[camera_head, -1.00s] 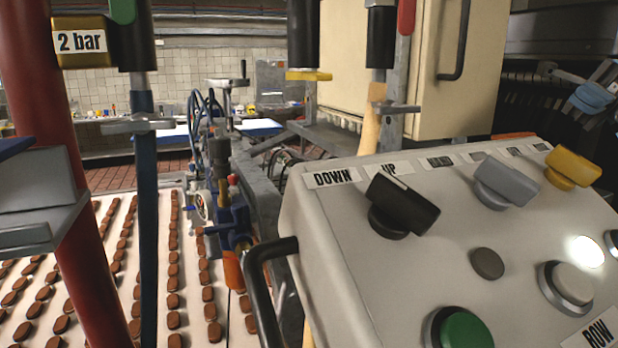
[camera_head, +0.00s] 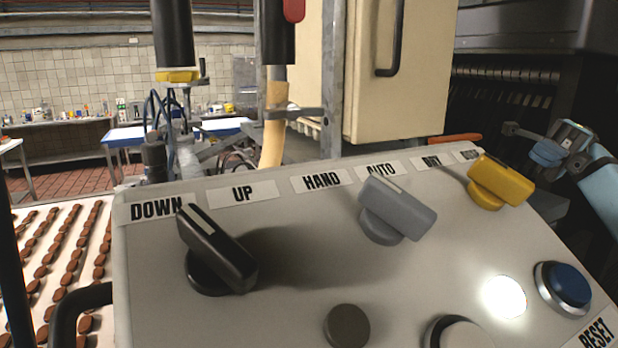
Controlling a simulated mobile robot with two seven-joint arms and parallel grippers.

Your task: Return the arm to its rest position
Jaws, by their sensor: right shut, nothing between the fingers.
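My right gripper (camera_head: 545,145) is at the right edge of the head view, beyond the far right corner of the control panel (camera_head: 290,255). Its light blue arm comes in from the right edge. It looks shut and empty, and I see no contact with the panel. The black knob (camera_head: 216,250) between the DOWN and UP labels, the grey knob (camera_head: 397,208) and the yellow knob (camera_head: 499,182) stand clear of it. My left gripper is not in view.
A blue button (camera_head: 568,285) sits on the panel's right side. Behind the panel stand a cream cabinet (camera_head: 390,60) and upright posts. Rows of brown sweets (camera_head: 62,265) lie on a white belt at lower left. A dark machine rack (camera_head: 510,100) is behind my right gripper.

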